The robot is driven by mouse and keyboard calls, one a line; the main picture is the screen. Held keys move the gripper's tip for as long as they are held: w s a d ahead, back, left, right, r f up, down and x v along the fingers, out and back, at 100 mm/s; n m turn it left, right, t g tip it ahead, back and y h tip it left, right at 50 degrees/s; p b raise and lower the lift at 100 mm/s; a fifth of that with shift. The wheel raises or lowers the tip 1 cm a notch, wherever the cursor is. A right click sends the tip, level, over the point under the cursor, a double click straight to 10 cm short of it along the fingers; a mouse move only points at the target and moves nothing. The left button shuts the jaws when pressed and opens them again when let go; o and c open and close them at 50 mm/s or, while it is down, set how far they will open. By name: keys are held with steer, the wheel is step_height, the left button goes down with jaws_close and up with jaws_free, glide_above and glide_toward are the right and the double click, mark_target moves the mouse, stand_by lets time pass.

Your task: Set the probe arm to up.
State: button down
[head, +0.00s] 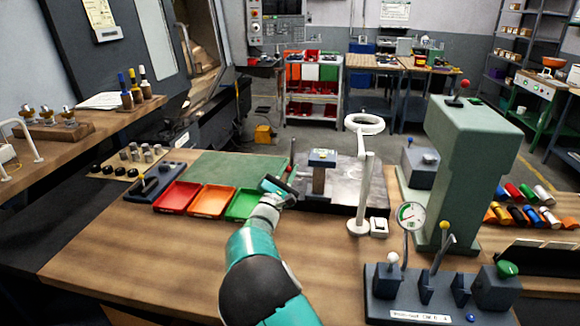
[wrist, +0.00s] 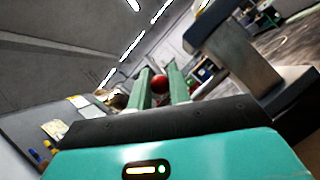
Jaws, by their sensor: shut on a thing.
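My gripper (head: 290,167) is over the workbench, beside the near left edge of a dark grey plate (head: 345,198). In the wrist view, its two green fingers (wrist: 160,76) are closed on a red ball knob (wrist: 159,85). In the head view, the knob is small and mostly hidden by my gripper. What the knob is fixed to is hidden, so I cannot tell for certain that it belongs to the probe arm or how that arm is set.
Red (head: 177,196), orange (head: 209,201) and green (head: 243,205) trays lie left of my gripper. A white ring-lamp stand (head: 364,190) and a tall green press (head: 462,150) stand to the right. A lever block (head: 440,295) with a dial is at front right.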

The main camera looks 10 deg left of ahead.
steer(key=shift+s+f+t, duration=0.1)
steer(key=shift+s+t, duration=0.05)
steer(key=shift+t, duration=0.15)
steer(key=c, duration=1.3)
jaws_free()
steer(key=shift+c, duration=0.2)
steer(key=shift+s+f, duration=0.1)
steer(key=s+a+f, duration=0.1)
steer(key=s+a, duration=0.1)
steer(key=s, duration=0.5)
steer(key=s+a+f, duration=0.1)
steer(key=s+a, duration=0.1)
steer(key=s, duration=0.6)
steer(key=shift+s+a+f, duration=0.2)
steer(key=shift+a, duration=0.15)
steer(key=shift+s, duration=0.1)
